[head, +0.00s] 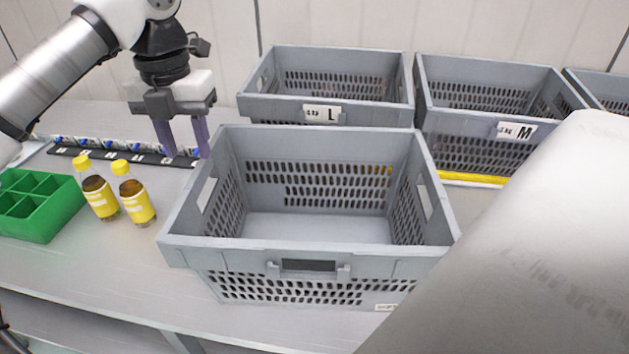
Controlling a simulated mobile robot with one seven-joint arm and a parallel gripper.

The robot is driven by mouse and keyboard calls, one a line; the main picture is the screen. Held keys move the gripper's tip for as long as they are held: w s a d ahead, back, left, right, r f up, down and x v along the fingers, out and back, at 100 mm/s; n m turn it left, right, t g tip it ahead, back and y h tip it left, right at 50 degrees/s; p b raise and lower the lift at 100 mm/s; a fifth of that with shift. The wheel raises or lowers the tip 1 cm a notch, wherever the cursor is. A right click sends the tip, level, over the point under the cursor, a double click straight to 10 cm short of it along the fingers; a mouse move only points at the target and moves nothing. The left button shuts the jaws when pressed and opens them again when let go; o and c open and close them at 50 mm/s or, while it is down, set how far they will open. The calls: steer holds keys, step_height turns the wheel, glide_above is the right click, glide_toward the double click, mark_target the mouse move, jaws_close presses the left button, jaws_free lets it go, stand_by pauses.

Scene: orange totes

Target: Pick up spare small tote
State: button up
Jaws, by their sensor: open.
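A grey perforated tote (305,258) stands upright and empty on the table in the middle of the head view. Behind it are a grey tote labelled L (330,112) and a grey tote labelled M (500,125). Part of another grey tote (603,82) shows at the right edge. No label naming a spare small tote can be read. My gripper (182,152) points down at the upper left, with its two purple-grey fingers apart and nothing between them. It is to the left of the front tote's back corner, apart from it as far as I can tell.
Two yellow-capped bottles (133,192) stand left of the front tote. A green divided box (40,205) is at the far left. A dark strip with several small blue-marked items (110,155) lies behind the bottles. A yellow bar (470,179) lies before tote M.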

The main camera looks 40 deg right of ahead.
mark_target(198, 170)
steer(key=shift+d+f+p, duration=0.15)
steer(key=shift+f+p, duration=0.35)
steer(key=shift+f, duration=1.35)
steer(key=shift+d+f+p, duration=0.15)
steer(key=shift+f+p, duration=0.35)
steer(key=shift+f, duration=1.3)
jaws_close()
steer(key=shift+r, duration=0.1)
